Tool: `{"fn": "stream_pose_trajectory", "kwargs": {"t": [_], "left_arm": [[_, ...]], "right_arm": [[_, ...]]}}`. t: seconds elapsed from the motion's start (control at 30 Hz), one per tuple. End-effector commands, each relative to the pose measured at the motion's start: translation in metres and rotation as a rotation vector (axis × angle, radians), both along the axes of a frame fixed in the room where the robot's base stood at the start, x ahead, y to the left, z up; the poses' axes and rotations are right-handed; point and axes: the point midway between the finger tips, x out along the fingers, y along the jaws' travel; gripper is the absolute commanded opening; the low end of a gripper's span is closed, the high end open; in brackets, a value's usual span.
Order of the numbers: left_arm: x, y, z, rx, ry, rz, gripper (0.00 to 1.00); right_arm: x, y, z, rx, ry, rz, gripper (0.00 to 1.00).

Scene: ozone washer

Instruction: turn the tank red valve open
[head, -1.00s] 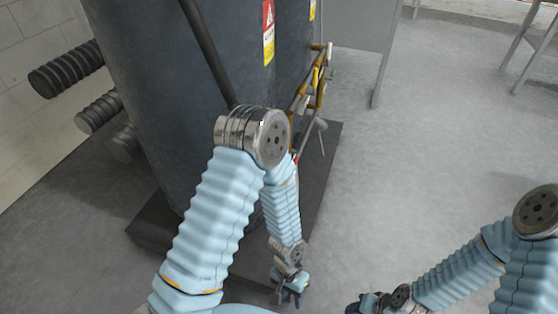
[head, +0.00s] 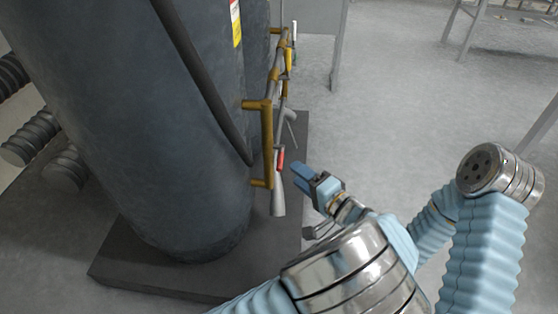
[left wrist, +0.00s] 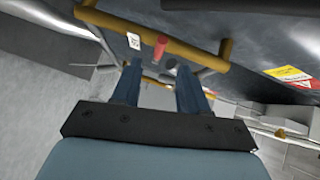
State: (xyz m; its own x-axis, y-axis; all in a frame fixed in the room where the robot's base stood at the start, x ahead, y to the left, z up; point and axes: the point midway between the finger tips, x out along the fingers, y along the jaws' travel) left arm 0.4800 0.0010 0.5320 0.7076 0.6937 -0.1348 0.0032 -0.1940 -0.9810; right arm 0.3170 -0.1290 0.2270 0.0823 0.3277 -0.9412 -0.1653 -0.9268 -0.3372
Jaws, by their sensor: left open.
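The red valve handle (head: 281,158) is a small red lever on the pipework at the right side of the dark tank (head: 130,110). My right gripper is mostly hidden behind my left arm.
Yellow pipes (head: 267,140) run up the tank's side around the valve, with a grey nozzle (head: 278,197) below. The tank stands on a dark base plate (head: 150,272). Grey floor (head: 400,100) to the right is open, with metal table legs (head: 465,35) farther back.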

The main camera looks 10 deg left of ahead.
Motion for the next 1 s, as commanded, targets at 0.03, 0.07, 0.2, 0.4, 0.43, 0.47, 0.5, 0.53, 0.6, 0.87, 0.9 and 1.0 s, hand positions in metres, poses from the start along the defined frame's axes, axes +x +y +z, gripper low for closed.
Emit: {"fn": "stream_pose_trajectory", "kwargs": {"t": [0.03,0.07,0.2,0.4,0.43,0.47,0.5,0.53,0.6,0.87,0.9,1.0], "left_arm": [[0.009,0.010,-0.002,0.001,0.001,0.004,0.43],[0.014,0.015,-0.004,0.000,0.001,0.004,0.43],[0.035,0.035,-0.008,0.000,0.002,0.003,0.43],[0.055,0.054,-0.012,-0.001,0.002,0.002,0.43],[0.056,0.056,-0.012,-0.001,0.002,0.002,0.43],[0.058,0.057,-0.012,0.000,0.003,0.001,0.43],[0.059,0.058,-0.012,0.000,0.003,0.000,0.43],[0.060,0.059,-0.012,0.000,0.003,0.000,0.43],[0.060,0.060,-0.013,-0.001,0.004,0.000,0.43],[0.060,0.059,-0.013,-0.001,0.004,0.000,0.33],[0.060,0.059,-0.013,-0.001,0.004,0.000,0.27],[0.060,0.059,-0.013,-0.001,0.004,0.000,0.11]], "right_arm": [[0.000,0.000,-0.001,0.000,0.000,0.000,0.43],[0.000,0.000,-0.001,0.000,0.000,0.000,0.43],[0.000,0.000,-0.002,0.001,0.001,0.000,0.43],[0.000,0.000,-0.002,0.001,0.001,0.000,0.43],[0.000,0.000,-0.002,0.001,0.001,0.000,0.43],[0.000,0.000,-0.002,0.001,0.001,0.000,0.43],[0.000,0.000,-0.002,0.001,0.001,0.000,0.43],[0.000,0.001,-0.002,0.001,0.000,0.001,0.43],[0.000,0.001,-0.002,0.001,0.000,0.001,0.43],[0.000,0.001,-0.002,0.001,0.000,0.001,0.43],[0.000,0.000,-0.002,0.001,0.000,0.001,0.43],[0.000,0.000,-0.002,0.001,0.000,0.001,0.43]]}}
